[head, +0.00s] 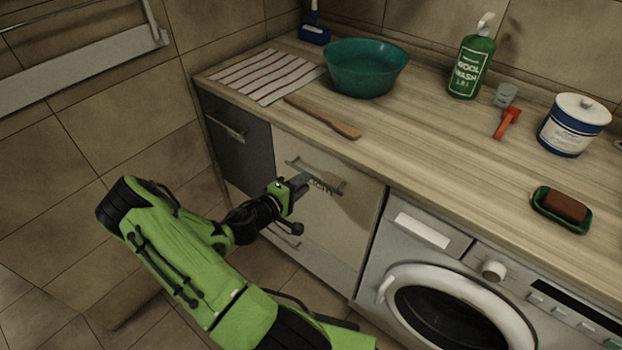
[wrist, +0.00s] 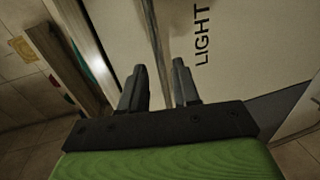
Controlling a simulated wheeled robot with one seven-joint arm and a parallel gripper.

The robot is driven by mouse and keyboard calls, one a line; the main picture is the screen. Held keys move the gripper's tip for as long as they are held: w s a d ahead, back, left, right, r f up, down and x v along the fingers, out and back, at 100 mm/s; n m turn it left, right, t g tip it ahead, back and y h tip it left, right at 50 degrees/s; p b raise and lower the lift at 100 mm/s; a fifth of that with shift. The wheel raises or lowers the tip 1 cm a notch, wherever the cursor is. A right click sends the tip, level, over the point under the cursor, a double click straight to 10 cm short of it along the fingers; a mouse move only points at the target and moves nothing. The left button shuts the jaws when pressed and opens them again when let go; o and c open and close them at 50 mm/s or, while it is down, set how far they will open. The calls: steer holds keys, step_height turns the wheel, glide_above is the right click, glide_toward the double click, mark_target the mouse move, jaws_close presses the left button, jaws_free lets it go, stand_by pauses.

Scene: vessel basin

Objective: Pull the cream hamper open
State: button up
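The cream hamper (head: 335,225) is a tall cream front under the counter, between a dark grey drawer front and the washing machine. It looks closed, roughly flush with its neighbours. Its metal bar handle (head: 316,174) runs across the upper part. My gripper (head: 301,184) is right at the handle, in front of the hamper. In the wrist view, my gripper (wrist: 160,85) has its two fingers apart, with the handle bar (wrist: 155,45) running up between them and the word LIGHT on the cream front (wrist: 235,50) to the right. I cannot tell whether the fingers touch the bar.
The wooden counter (head: 420,140) above holds a teal basin (head: 366,68), striped cloth (head: 265,76), wooden paddle (head: 322,117), green wash bottle (head: 471,66) and soap dish (head: 562,209). The dark drawer (head: 240,137) is left, the washing machine (head: 450,270) right. Floor in front looks free.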

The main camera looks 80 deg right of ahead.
steer(key=x, duration=0.4)
steer(key=shift+s+d+f, duration=0.1)
steer(key=shift+s+d, duration=0.1)
steer(key=shift+d, duration=0.1)
jaws_close()
